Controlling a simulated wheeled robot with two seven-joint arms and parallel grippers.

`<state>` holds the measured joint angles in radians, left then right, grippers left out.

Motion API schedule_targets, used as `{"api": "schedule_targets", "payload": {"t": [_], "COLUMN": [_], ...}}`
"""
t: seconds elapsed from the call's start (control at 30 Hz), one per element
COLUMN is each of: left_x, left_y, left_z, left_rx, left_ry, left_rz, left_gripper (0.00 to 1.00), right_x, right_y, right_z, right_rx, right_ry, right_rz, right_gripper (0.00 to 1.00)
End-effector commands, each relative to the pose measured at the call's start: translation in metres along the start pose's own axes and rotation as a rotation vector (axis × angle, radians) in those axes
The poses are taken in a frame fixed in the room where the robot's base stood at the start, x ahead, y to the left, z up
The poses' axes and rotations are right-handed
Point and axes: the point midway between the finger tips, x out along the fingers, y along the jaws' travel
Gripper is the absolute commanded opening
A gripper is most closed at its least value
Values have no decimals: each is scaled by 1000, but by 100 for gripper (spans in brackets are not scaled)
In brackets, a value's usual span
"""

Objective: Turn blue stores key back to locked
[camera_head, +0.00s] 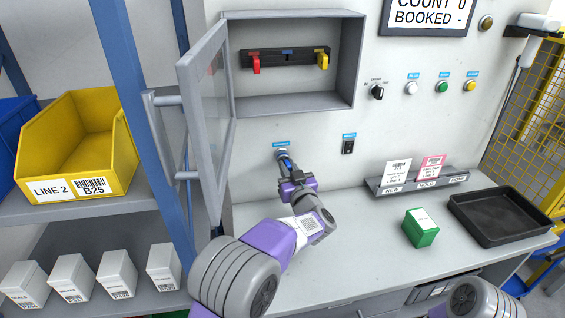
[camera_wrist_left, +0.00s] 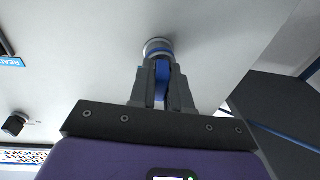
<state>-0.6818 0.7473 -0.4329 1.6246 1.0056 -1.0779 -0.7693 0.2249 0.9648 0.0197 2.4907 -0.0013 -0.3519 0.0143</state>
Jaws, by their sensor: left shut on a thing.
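The blue stores key (camera_wrist_left: 161,82) sits in a round silver lock on the pale wall panel in the left wrist view. My left gripper (camera_wrist_left: 162,97) is shut on the key's blue bow, one finger on each side. In the head view the left gripper (camera_head: 286,163) reaches the lock (camera_head: 282,152) just below a small blue label (camera_head: 281,143). The fingers cover most of the key there, and its turn angle is hard to tell. My right gripper is not in view; only part of that arm shows at the bottom right.
An open grey cabinet (camera_head: 290,106) with red and yellow keys hangs above, its door (camera_head: 212,120) swung out left of my arm. A black switch (camera_head: 348,146) is right of the lock. A green box (camera_head: 420,228) and black tray (camera_head: 500,217) are on the bench.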

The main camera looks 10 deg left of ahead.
Motion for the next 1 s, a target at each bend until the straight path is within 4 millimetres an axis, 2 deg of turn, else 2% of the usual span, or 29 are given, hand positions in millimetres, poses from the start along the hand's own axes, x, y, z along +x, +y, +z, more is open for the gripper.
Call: {"api": "schedule_targets", "payload": {"t": [0.1,0.13,0.3,0.33,0.67,1.0], "left_x": [0,0,0,0,-4,-56], "left_y": [0,0,0,0,1,1], "left_z": [0,0,0,0,0,-2], "left_rx": [2,3,4,5,6,5], "left_ry": [-2,-2,-2,-2,-2,-3], "left_rz": [0,0,1,1,2,4], "left_gripper": [0,19,45,47,47,47], "right_x": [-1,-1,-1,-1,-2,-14], "right_y": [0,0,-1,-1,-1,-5], "right_z": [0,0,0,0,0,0], "right_rx": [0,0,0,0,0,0], "right_ry": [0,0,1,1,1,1], "right_rz": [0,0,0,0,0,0], "right_gripper": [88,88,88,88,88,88]}}
